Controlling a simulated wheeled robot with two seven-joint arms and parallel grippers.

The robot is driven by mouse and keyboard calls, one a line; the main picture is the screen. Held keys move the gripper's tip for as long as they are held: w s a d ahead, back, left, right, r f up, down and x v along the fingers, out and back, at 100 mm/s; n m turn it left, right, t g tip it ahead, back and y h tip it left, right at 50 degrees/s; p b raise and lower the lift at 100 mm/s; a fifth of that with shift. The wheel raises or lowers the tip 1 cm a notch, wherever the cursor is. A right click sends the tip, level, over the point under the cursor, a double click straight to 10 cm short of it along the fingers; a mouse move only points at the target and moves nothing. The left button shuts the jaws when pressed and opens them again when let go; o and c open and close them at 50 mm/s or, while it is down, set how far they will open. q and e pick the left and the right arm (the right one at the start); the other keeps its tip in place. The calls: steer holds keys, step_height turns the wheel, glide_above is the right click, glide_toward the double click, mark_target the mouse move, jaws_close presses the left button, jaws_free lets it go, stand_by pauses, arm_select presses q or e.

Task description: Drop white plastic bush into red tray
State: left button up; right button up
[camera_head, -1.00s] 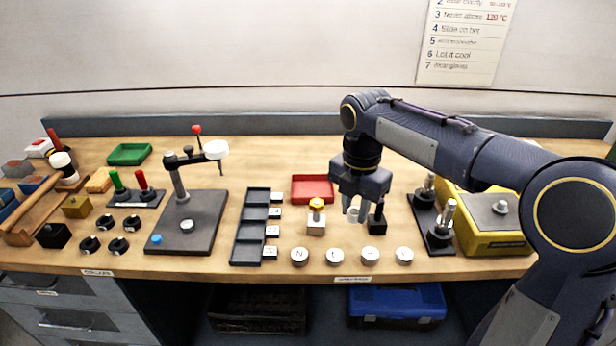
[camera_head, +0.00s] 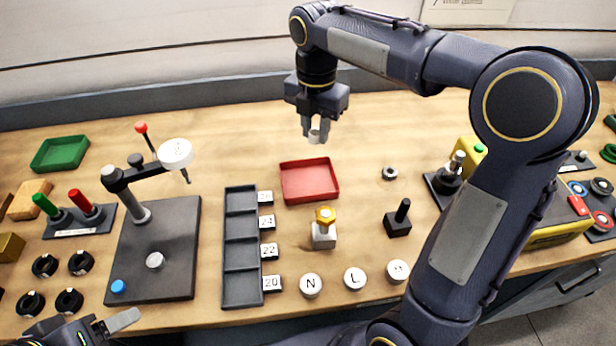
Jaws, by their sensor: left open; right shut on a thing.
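My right gripper (camera_head: 315,133) is shut on the white plastic bush (camera_head: 314,137), a small pale ring between its fingertips. It holds the bush in the air; in the picture it sits just above the far edge of the red tray (camera_head: 309,198). The red tray is shallow, lies flat on the bench and looks empty. My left gripper (camera_head: 112,327) shows at the bottom left, low in the picture near the bench's front edge. It is open with nothing seen in it; part of it is cut off by the frame.
A brass-topped white block (camera_head: 324,237) and a black block with a peg (camera_head: 398,219) stand in front of the tray. A dark compartment tray (camera_head: 240,264) lies left, beside a stand with an arm (camera_head: 152,254). A metal ring (camera_head: 389,173) lies right.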

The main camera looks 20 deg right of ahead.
step_height(320, 180, down, 5)
steer(key=b, duration=0.5)
steer(key=shift+f, duration=0.1)
steer(key=o, duration=1)
steer(key=shift+o, duration=0.2)
step_height(320, 180, up, 8)
steer(key=p, duration=0.1)
steer(key=shift+f, duration=0.1)
